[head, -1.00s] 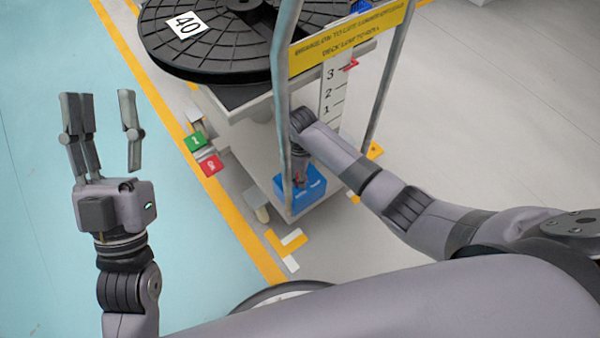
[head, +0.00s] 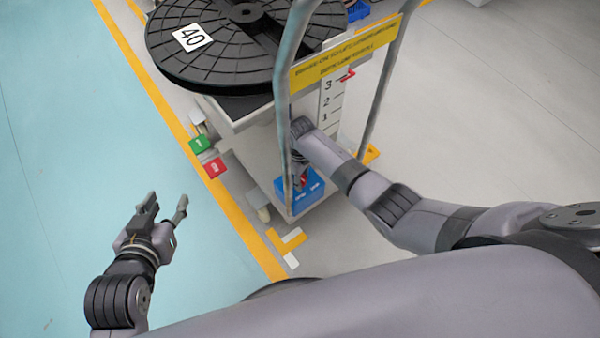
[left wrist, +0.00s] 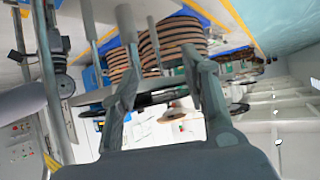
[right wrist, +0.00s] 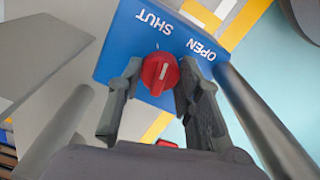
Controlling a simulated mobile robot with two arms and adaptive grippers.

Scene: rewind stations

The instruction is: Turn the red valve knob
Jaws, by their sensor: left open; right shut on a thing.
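The red valve knob (right wrist: 160,73) with a white line sits on a blue panel (right wrist: 125,40) marked SHUT and OPEN, seen upside down in the right wrist view. My right gripper (right wrist: 158,78) is shut on the knob, one finger on each side. In the head view the blue box (head: 310,197) is low on the cart, and a cart post partly hides my right gripper (head: 300,172). My left gripper (head: 166,203) is open and empty over the teal floor at the left, away from the cart. Its open fingers also show in the left wrist view (left wrist: 158,45).
A large black reel (head: 235,45) labelled 40 lies on top of the cart. The cart's tall handle frame (head: 288,100) carries a yellow sign (head: 345,52) and stands beside my right arm. Green (head: 199,144) and red (head: 214,168) tags lie left of the cart. The teal floor is clear.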

